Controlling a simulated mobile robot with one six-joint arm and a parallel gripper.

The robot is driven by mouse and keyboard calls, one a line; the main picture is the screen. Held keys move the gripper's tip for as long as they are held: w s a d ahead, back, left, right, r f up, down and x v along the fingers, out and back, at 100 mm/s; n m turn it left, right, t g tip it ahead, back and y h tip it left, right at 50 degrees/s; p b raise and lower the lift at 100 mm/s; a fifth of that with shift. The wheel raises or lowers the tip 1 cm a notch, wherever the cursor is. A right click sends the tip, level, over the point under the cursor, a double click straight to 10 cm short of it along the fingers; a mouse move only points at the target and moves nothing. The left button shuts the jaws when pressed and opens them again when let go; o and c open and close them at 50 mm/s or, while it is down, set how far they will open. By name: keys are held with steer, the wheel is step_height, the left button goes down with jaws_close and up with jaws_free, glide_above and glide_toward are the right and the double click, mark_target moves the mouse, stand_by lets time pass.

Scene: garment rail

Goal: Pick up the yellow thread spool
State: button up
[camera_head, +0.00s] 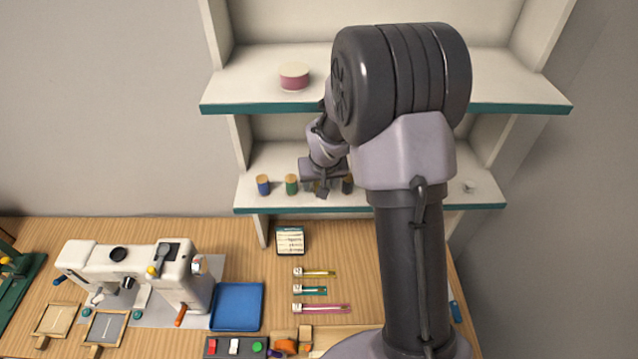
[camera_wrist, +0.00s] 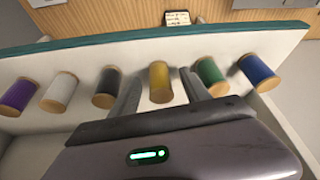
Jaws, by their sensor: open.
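The yellow thread spool (camera_wrist: 159,82) stands on the lower shelf in a row of spools. In the wrist view it sits between the two fingers of my gripper (camera_wrist: 158,96), which are open with a gap on each side of it. In the head view my gripper (camera_head: 322,190) is at the lower shelf and mostly hides the yellow spool. The green spool (camera_wrist: 210,76) and the dark grey spool (camera_wrist: 106,87) stand on either side, just outside the fingers.
A blue spool (camera_wrist: 257,73), a white spool (camera_wrist: 59,92) and a purple spool (camera_wrist: 20,96) share the shelf (camera_head: 420,196). A pink ribbon roll (camera_head: 294,77) sits on the upper shelf (camera_head: 250,92). Below, the wooden table holds a sewing machine (camera_head: 140,268) and a blue tray (camera_head: 237,306).

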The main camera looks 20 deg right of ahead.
steer(key=shift+s+r, duration=0.1)
steer(key=shift+s, duration=0.05)
steer(key=shift+a, duration=0.1)
steer(key=c, duration=0.3)
jaws_close()
